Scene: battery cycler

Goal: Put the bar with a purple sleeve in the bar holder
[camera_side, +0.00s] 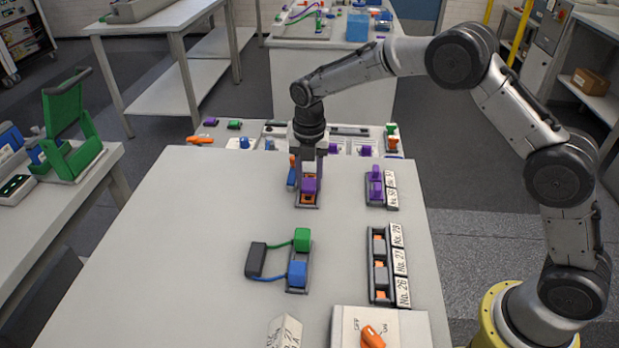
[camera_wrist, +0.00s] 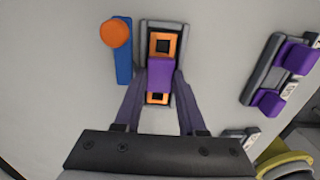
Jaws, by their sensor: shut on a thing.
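My gripper (camera_side: 309,168) points straight down over the table, its two fingers shut on a purple-sleeved piece (camera_side: 309,186). In the wrist view the purple sleeve (camera_wrist: 160,76) sits between the fingertips (camera_wrist: 160,84). It is over the middle of a dark grey holder (camera_wrist: 181,36) with orange, black-centred squares showing at both ends. The holder's edge also shows in the side view (camera_side: 318,204). I cannot tell whether the piece is seated in the holder or just above it. A blue bar (camera_wrist: 123,65) with an orange round end (camera_wrist: 116,33) is beside the holder, on its left.
To the right is a rack with purple blocks (camera_side: 376,174) and number labels. Nearer the camera are a labelled rack with orange parts (camera_side: 380,265), a block with green (camera_side: 302,239) and blue plugs (camera_side: 297,273), and a switch box (camera_side: 350,318). The table's left side is clear.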

